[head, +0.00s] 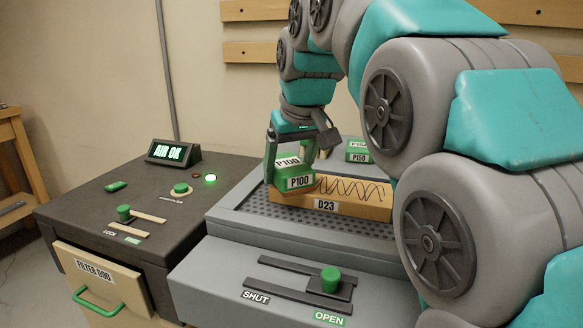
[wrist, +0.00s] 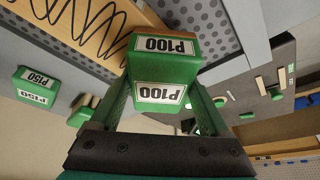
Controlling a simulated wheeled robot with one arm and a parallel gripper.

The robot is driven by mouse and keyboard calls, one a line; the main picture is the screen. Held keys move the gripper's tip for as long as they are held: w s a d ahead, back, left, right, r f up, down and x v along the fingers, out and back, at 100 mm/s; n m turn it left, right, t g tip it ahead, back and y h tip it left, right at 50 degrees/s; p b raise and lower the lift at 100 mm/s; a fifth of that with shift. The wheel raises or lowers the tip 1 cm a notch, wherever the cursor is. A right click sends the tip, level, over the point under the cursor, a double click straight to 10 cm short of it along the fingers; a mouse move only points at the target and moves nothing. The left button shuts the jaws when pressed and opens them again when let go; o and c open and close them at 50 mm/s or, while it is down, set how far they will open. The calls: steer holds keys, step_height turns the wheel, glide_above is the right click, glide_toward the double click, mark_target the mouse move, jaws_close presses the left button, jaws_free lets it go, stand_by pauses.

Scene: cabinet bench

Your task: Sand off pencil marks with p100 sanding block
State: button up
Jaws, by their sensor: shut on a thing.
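My gripper (head: 289,160) is shut on the green P100 sanding block (head: 298,183), which has white P100 labels. In the wrist view the block (wrist: 163,72) sits between both fingers (wrist: 163,95). The block is over the left end of a tan wooden board (head: 345,207) labelled D23. I cannot tell whether it touches the board. Dark wavy pencil marks (head: 350,188) run across the board's top to the right of the block. They also show in the wrist view (wrist: 95,25). The board lies on a grey perforated bench top (head: 250,213).
A green P150 block (head: 357,152) stands behind the board. A green slider knob (head: 330,279) is at the OPEN end. On the left cabinet are an AIR OK display (head: 168,151), a knob (head: 124,213) at the LOCK side and a FILTER D90 drawer (head: 105,285).

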mark_target(324, 180)
steer(key=shift+s+d+f+b, duration=0.1)
steer(key=shift+s+d+b, duration=0.15)
steer(key=shift+d, duration=1.45)
steer(key=shift+s+d+f+b, duration=0.15)
steer(key=shift+s+d, duration=0.2)
steer(key=shift+d, duration=1.4)
steer(key=shift+s+d+r+b, duration=0.1)
steer(key=shift+s+d+b, duration=0.15)
steer(key=shift+d, duration=1.45)
steer(key=shift+s+d, duration=0.2)
steer(key=shift+d, duration=0.85)
steer(key=shift+s+d, duration=0.15)
steer(key=shift+d, duration=0.9)
steer(key=shift+s+d, duration=0.2)
steer(key=shift+d, duration=0.85)
steer(key=shift+w+a+f+p, duration=0.15)
steer(key=shift+w+a, duration=0.2)
steer(key=shift+a, duration=0.75)
steer(key=shift+w+a+p, duration=0.2)
steer(key=shift+w+a, duration=0.2)
steer(key=shift+a, duration=0.65)
steer(key=shift+w+a+f+p, duration=0.15)
steer(key=shift+w+a, duration=0.2)
steer(key=shift+a, duration=0.75)
